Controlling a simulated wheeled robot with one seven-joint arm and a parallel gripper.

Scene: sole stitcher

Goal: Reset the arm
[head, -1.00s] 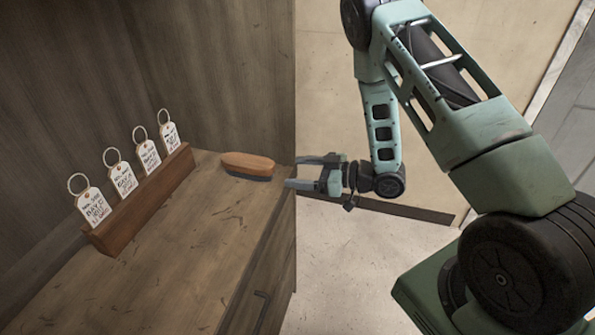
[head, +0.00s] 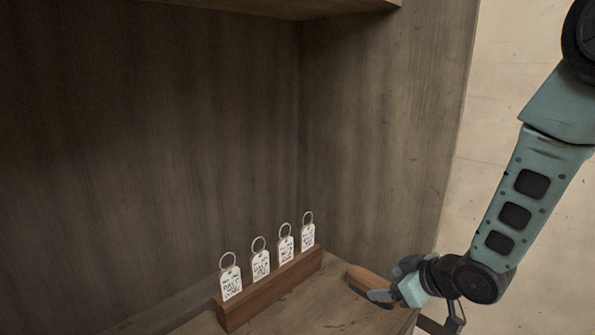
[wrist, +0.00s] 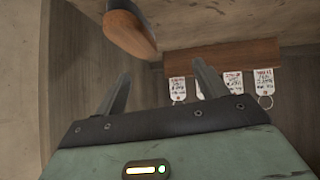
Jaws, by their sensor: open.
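My gripper (wrist: 160,90) shows in the wrist view with its two fingers apart and nothing between them. In the head view my gripper (head: 392,289) is at the lower right, over the edge of the wooden surface. It partly covers a brush with a brown wooden back (head: 368,277). The brush also shows at the top of the wrist view (wrist: 130,27), beyond the fingertips. I cannot tell from the head view whether the gripper touches it.
A wooden rack (head: 270,293) holds several white key tags (head: 261,265) with rings, left of my gripper. A wooden back wall (head: 150,150), a side panel (head: 385,130) and an upper shelf (head: 290,6) enclose the surface. Bare surface (head: 310,310) lies in front of the rack.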

